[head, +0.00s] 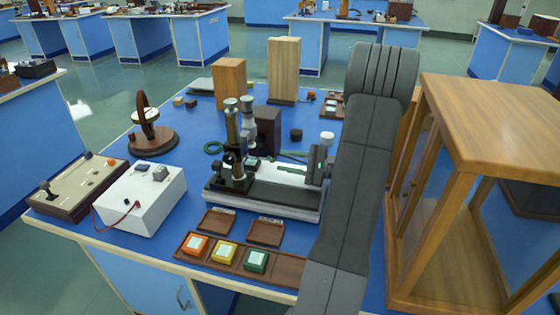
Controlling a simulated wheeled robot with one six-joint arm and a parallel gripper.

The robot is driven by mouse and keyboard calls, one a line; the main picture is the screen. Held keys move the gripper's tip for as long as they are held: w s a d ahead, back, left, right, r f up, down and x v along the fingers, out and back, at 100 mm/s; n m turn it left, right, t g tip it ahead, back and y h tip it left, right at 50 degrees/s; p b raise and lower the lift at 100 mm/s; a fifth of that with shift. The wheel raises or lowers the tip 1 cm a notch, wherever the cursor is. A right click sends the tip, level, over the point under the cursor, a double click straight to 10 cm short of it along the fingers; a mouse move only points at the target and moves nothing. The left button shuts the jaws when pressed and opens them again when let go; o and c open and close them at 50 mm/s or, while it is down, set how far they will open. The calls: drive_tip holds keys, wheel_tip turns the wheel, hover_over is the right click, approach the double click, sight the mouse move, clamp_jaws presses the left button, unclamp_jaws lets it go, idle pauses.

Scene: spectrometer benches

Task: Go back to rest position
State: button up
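My dark grey arm rises through the right of the head view and bends over at the top, hiding part of the bench behind it. A dark grey part with a small green light (319,166), just left of the arm, looks like my gripper end, beside the spectrometer (275,195). Its fingertips cannot be made out, so I cannot tell whether it is open or shut. A wooden tray (218,264) at the bench's front edge holds an orange (195,245), a yellow (224,252) and a green block (256,261). Two small wooden trays (215,221) (265,233) lie behind it.
A white box (140,198) and a control panel (78,189) stand at the left. A ring on a round wooden base (152,140) and two tall wooden blocks (229,82) (284,70) stand farther back. A large wooden frame (455,150) stands close right of my arm.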

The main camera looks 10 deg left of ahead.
drive_tip(key=shift+a, duration=0.1)
drive_tip(key=a, duration=0.2)
drive_tip(key=a+p, duration=0.1)
drive_tip(key=a, duration=0.4)
drive_tip(key=shift+w+a+r+p, duration=0.1)
drive_tip(key=shift+a+r+p, duration=0.15)
drive_tip(key=shift+p, duration=0.1)
drive_tip(key=shift+w+d+r+m+p, duration=0.2)
drive_tip(key=shift+m+p, duration=0.4)
drive_tip(key=shift+p, duration=0.3)
drive_tip(key=shift+a+f+m+p, duration=0.1)
drive_tip(key=shift+m+p, duration=0.2)
drive_tip(key=shift+p, duration=0.15)
drive_tip(key=shift+w+f, duration=0.1)
drive_tip(key=shift+f+b, duration=0.2)
drive_tip(key=shift+b, duration=0.2)
